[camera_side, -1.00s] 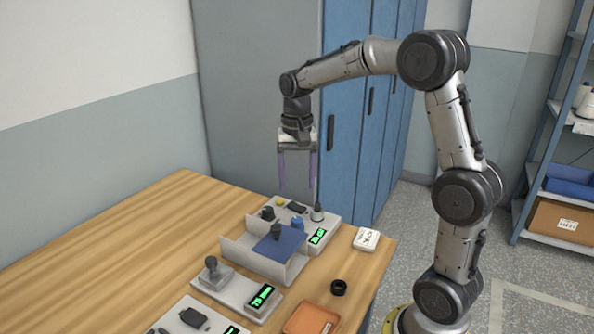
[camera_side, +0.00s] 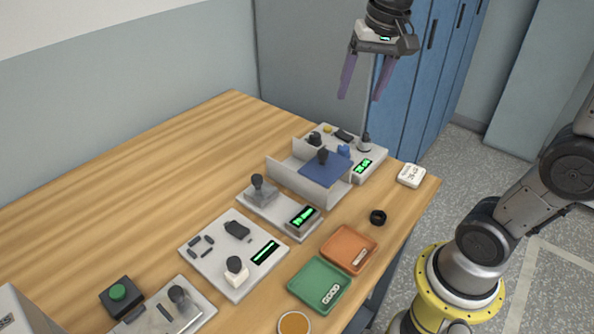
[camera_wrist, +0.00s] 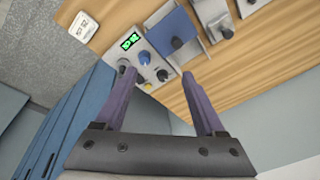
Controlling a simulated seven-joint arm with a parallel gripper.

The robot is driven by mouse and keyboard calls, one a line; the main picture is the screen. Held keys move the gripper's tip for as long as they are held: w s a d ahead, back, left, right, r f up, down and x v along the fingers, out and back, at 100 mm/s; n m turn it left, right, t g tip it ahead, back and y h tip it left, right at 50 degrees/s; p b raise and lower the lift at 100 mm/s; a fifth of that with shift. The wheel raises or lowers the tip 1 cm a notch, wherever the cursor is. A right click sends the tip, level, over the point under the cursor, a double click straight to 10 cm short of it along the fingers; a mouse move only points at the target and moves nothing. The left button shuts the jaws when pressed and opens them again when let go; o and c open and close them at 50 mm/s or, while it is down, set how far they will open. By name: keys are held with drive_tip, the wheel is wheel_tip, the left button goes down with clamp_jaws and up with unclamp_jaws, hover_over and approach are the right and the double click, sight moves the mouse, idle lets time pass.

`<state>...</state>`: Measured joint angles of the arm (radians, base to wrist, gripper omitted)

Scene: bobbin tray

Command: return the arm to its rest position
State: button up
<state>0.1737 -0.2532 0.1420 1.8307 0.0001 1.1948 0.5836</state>
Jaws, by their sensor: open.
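My gripper (camera_side: 364,82) is in the air at the top of the side view, above and behind the far end of the wooden table (camera_side: 130,180). Its two purple fingers are apart with nothing between them. In the wrist view the gripper (camera_wrist: 163,108) also shows its fingers spread and empty. Beyond them are the table and a device with a green display (camera_wrist: 150,58). Most of my upper arm is outside the side view.
A tray with a blue panel (camera_side: 326,170) stands near the far device (camera_side: 375,163). Orange (camera_side: 348,247) and green (camera_side: 318,286) trays lie near the right edge, with a black ring (camera_side: 378,217) and a white box (camera_side: 411,175). Blue lockers (camera_side: 420,80) stand behind. The table's left is clear.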

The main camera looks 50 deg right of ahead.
drive_tip(key=s+a+f+n+t, duration=0.1)
drive_tip(key=s+a+f+n, duration=0.1)
drive_tip(key=s, duration=0.4)
drive_tip(key=s+a+f+n+t, duration=0.2)
drive_tip(key=s+a+f+n, duration=0.1)
drive_tip(key=s+n, duration=0.3)
drive_tip(key=shift+s+f+n, duration=0.3)
drive_tip(key=shift+s+f, duration=0.4)
drive_tip(key=shift+f, duration=0.05)
